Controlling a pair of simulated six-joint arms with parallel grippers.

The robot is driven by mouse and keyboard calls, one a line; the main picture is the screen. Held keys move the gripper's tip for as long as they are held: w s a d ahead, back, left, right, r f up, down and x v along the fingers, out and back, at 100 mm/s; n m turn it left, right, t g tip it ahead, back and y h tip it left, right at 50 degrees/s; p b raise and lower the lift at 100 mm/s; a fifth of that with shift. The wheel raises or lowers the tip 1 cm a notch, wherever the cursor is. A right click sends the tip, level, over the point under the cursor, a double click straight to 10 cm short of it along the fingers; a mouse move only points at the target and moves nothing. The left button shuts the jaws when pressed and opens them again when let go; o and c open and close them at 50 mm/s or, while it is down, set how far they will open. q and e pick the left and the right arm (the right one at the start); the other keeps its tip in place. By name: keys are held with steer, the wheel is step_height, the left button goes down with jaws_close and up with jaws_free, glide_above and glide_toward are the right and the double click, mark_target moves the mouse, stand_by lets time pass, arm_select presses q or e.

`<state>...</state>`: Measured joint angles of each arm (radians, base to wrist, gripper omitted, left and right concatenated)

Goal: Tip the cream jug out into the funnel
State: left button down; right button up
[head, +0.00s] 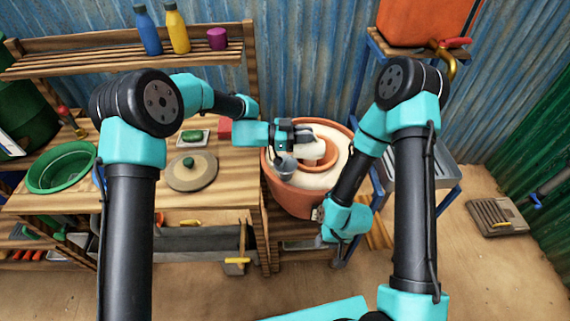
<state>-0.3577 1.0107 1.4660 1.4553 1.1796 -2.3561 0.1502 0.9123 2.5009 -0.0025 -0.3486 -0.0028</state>
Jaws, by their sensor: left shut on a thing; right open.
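My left gripper (291,140) is shut on a small grey cup-like vessel (286,166), which may be the jug. It hangs over the left part of a large terracotta pot (290,197). The gripper hides part of the vessel, and its contents and exact tilt cannot be made out. The pot has a pale filling (335,174) around a smaller terracotta ring (325,160). No separate funnel can be clearly told apart. My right gripper (331,237) is open and low at the pot's front right side, with its fingers hard to see.
A wooden bench (226,165) on the left holds a green basin (62,167), a round lid (192,175) and a dish with a green block (192,136). Bottles (148,30) stand on a shelf. An orange tank (425,22) with a tap (447,58) is at the upper right.

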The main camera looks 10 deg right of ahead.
arm_select(q)
steer(key=shift+w+a+r+h, duration=0.1)
steer(key=shift+a+r+h, duration=0.1)
steer(key=shift+a+h, duration=0.55)
stand_by(0.4)
steer(key=shift+w+a+r+g+h, duration=0.15)
steer(key=shift+a+r+h, duration=0.15)
steer(key=shift+r+h, duration=0.2)
steer(key=shift+w+a+r+g+h, duration=0.15)
steer(key=shift+a+r+h, duration=0.15)
steer(key=shift+r+h, duration=0.15)
steer(key=shift+s+a+h, duration=0.1)
steer(key=shift+a+h, duration=0.15)
steer(key=shift+h, duration=0.05)
steer(key=shift+a, duration=0.1)
steer(key=shift+r, duration=0.1)
steer(key=d+y, duration=0.1)
steer(key=d+f+y, duration=0.2)
steer(key=shift+s+f, duration=0.15)
steer(key=shift+s, duration=0.15)
